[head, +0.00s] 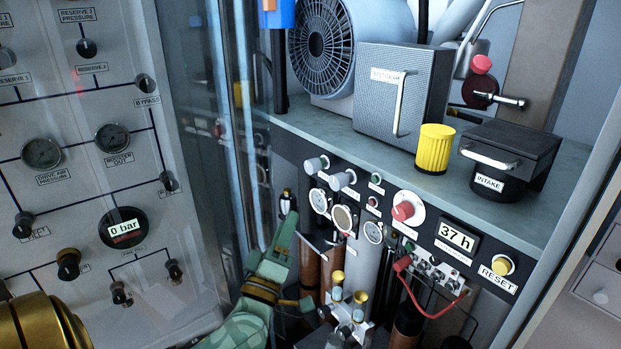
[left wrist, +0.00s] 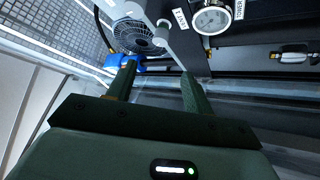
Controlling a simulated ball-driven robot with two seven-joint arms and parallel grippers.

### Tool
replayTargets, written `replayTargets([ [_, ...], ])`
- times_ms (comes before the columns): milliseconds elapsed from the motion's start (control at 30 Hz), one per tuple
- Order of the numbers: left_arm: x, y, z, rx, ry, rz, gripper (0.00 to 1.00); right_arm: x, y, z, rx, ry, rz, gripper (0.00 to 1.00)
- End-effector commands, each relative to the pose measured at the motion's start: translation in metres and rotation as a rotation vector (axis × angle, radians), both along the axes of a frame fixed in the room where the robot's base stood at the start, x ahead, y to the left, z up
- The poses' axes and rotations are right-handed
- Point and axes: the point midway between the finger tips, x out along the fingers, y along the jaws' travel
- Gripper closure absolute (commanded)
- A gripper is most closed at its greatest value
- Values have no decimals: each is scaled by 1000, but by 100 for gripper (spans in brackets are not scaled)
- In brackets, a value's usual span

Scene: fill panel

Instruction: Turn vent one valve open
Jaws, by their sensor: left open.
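No readable label in either view marks vent one, so I cannot tell which valve it is. My left gripper (head: 288,222) reaches up from the bottom, in front of the dark compressor face. Its jaws are open and empty in the left wrist view (left wrist: 160,72). A small black and metal fitting (head: 287,201) stands just above its fingertips; I cannot tell whether they touch. Two grey knobs (head: 316,164) (head: 342,180) sit up and right of the gripper. A gauge (left wrist: 211,20) and a small unreadable label (left wrist: 180,18) lie beyond the fingers. My right gripper is out of view.
A panel of gauges and black knobs (head: 110,137) stands at left, with a 0 bar display (head: 124,228). Upright clear tubes (head: 240,150) rise beside the arm. Brass-topped valves (head: 337,277) and a red cable (head: 435,311) are at right. A fan (head: 322,47) sits above.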

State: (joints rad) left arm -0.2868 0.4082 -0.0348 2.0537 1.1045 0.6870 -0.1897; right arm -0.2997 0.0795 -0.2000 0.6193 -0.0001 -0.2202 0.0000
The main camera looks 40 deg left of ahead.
Motion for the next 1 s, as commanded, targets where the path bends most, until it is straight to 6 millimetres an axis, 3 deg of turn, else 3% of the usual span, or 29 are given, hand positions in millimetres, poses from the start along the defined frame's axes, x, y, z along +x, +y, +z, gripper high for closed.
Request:
replayTargets([
  [167,22,7,16,6,-1,3,48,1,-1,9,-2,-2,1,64],
  [600,113,34,62,5,2,3,48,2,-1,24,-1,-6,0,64],
  [800,133,40,70,5,4,2,48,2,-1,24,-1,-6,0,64],
  [1000,137,42,73,3,4,0,48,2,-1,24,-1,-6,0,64],
])
